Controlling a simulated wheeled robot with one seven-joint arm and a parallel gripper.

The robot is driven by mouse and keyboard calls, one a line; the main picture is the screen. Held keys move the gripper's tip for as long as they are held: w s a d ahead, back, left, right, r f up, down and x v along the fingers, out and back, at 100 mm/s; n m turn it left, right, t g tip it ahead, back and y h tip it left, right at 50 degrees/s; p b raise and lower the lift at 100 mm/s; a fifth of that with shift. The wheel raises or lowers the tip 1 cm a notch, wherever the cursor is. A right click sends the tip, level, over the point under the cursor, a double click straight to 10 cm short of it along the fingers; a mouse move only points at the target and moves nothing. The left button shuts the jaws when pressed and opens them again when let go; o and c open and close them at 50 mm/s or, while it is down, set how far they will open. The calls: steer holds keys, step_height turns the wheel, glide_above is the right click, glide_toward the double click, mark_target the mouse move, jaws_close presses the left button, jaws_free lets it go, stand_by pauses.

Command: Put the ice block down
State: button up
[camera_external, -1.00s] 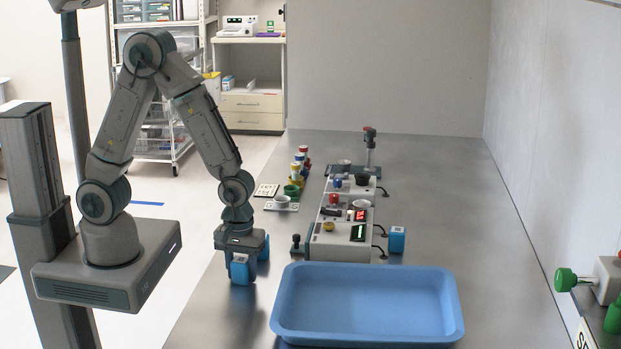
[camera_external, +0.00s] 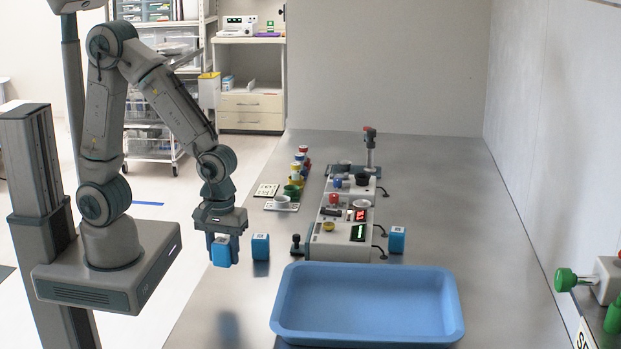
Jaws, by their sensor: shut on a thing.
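My gripper (camera_external: 222,243) is shut on a blue block (camera_external: 224,254) with a pale mark on it, which I take for the ice block. It holds the block in the air near the left edge of the steel table (camera_external: 330,160). A second similar blue block (camera_external: 261,247) stands on the table just right of my gripper, apart from the held one. A third blue block (camera_external: 397,239) stands farther right, beside the white devices.
A large blue tray (camera_external: 365,302) lies at the front of the table. White devices with displays (camera_external: 341,240) and a dark knob-topped post (camera_external: 296,245) stand behind it. Several coloured cups (camera_external: 292,190) are farther back. The table's front left is clear.

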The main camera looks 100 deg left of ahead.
steer(key=s+d+r, duration=0.3)
steer(key=d+r, duration=0.1)
steer(key=d, duration=0.1)
steer(key=w+d+n+b, duration=0.1)
steer(key=w+d, duration=0.5)
steer(key=w, duration=0.6)
steer(key=w+d+b, duration=0.1)
steer(key=w+d, duration=0.5)
steer(key=w, duration=0.7)
steer(key=p, duration=0.3)
glide_above(350, 322)
step_height(350, 322, down, 6)
steer(key=shift+f, duration=2.3)
steer(key=o, duration=1)
